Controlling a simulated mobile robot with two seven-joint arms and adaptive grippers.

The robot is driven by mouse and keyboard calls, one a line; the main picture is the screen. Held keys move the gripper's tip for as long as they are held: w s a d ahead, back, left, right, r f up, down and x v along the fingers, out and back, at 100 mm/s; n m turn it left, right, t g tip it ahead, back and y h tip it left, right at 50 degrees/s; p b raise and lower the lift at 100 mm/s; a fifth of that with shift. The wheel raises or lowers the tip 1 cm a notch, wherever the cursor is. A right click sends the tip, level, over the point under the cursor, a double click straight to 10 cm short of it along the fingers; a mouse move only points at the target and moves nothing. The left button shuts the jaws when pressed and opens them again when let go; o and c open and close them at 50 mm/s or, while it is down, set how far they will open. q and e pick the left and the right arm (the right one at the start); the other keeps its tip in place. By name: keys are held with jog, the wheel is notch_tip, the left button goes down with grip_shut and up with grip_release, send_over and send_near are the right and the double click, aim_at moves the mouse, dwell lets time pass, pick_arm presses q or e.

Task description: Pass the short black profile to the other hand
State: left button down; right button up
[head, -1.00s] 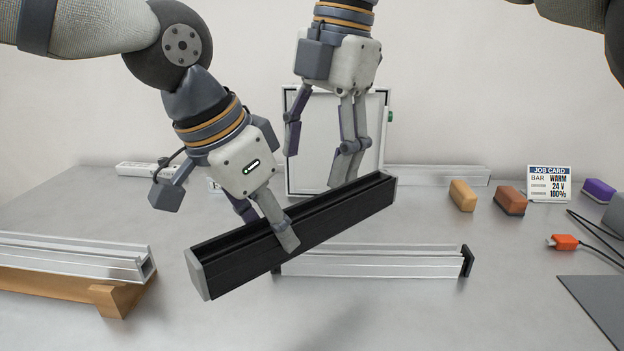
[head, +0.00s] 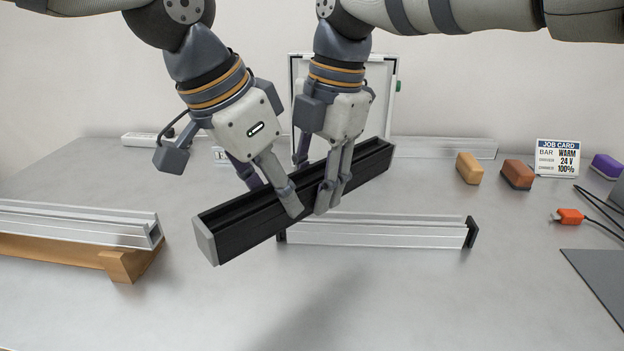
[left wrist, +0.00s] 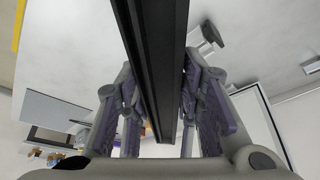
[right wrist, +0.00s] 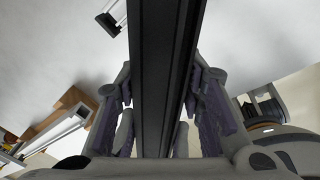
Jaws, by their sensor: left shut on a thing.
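The short black profile (head: 240,229) is held in the air at a slant, its near-left end with a grey cap and its far end up to the right. My left gripper (head: 277,200) is shut on it left of its middle; the left wrist view shows the profile (left wrist: 157,60) between the fingers. My right gripper (head: 322,187) is just to the right, its fingers astride the profile near its middle. In the right wrist view the profile (right wrist: 165,60) runs between the fingers, close on both sides; whether they press on it I cannot tell.
A silver profile with black ends (head: 375,232) lies on the table beneath. Another silver profile (head: 80,226) rests on a wooden support (head: 128,262) at left. A white framed panel (head: 380,105) stands behind. Blocks (head: 469,168), a job card (head: 558,157) and an orange connector (head: 570,216) are at right.

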pick_arm(q)
jog(key=c, duration=1)
grip_release()
jog(key=shift+s+d, duration=0.2)
jog(key=shift+d, duration=0.1)
jog(key=shift+o, duration=0.2)
